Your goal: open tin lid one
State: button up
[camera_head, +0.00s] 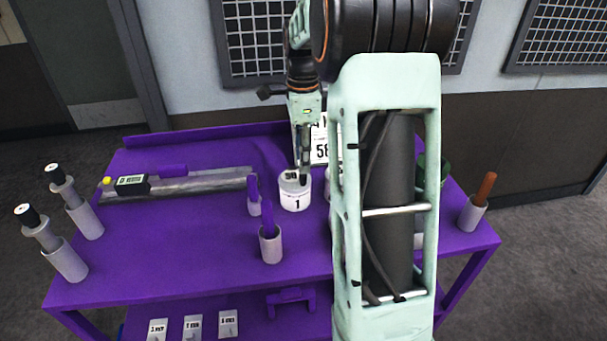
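A white tin marked "1" (295,201) stands upright near the middle of the purple table. Its pale lid (286,180) is on top, with a small dark mark. My gripper (304,182) points down at the tin's top, over the right part of the lid. The fingers look close together and at or just above the lid. I cannot tell whether they touch it or hold anything. My own arm link covers the area right of the tin, and a small part of something pale shows at its edge.
Two grey holders with purple handles (268,225) stand left of and in front of the tin. A long grey bar (200,186) lies at left. Two black-capped cylinders (80,205) stand at the left edge. A cup with an orange handle (473,212) is at right. A numbered card (319,150) stands behind.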

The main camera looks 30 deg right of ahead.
aim_at(295, 175)
notch_tip(295, 175, down, 6)
jog(key=shift+r, duration=0.1)
jog(key=shift+c, duration=0.7)
grip_shut()
